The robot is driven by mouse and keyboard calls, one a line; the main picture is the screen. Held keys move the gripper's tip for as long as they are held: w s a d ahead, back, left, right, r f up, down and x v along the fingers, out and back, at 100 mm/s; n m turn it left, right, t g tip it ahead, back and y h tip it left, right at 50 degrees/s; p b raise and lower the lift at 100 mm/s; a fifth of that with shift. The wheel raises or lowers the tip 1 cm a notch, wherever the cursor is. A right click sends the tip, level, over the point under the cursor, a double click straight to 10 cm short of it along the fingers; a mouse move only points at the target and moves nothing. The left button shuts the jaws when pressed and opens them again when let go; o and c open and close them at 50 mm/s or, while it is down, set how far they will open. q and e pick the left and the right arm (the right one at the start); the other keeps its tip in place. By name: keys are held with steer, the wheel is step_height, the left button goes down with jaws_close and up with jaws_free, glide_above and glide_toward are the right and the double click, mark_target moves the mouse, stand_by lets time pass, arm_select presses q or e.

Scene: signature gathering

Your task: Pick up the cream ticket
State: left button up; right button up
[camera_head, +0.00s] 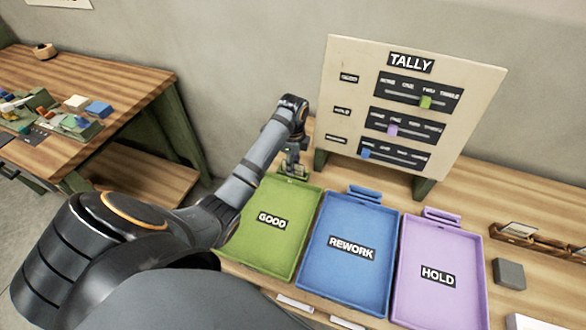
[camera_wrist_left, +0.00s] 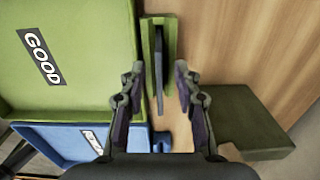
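My left gripper (camera_head: 291,165) is at the back edge of the green GOOD tray (camera_head: 244,250), pointing down. In the left wrist view its fingers (camera_wrist_left: 158,88) are open, one on each side of a thin dark grey-blue upright piece (camera_wrist_left: 159,62). This piece stands edge-on in a green slotted holder (camera_wrist_left: 146,40) beside the GOOD tray. Both fingers look apart from it. Its face is hidden, so I cannot tell if it is the cream ticket. No clearly cream ticket shows elsewhere. My right gripper is out of view.
The blue REWORK tray (camera_head: 345,270) and purple HOLD tray (camera_head: 440,290) stand to the right. The TALLY board (camera_head: 350,80) rises behind on green feet, one foot (camera_wrist_left: 245,122) close to the gripper. A wooden rack (camera_head: 546,243) and grey block (camera_head: 509,273) lie right.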

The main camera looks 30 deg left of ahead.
arm_select(q)
jaws_close()
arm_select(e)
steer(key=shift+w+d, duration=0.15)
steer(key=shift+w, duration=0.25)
arm_select(q)
steer(key=shift+r, duration=0.55)
steer(key=r, duration=0.1)
steer(key=r+p, duration=0.1)
steer(key=r, duration=0.1)
steer(key=shift+s+d+r, duration=0.2)
steer(key=shift+r, duration=0.1)
steer(key=s+d+r+p, duration=0.8)
steer(key=s+d+p, duration=0.1)
steer(key=p, duration=0.4)
steer(key=shift+s+r, duration=0.2)
steer(key=shift+s, duration=0.35)
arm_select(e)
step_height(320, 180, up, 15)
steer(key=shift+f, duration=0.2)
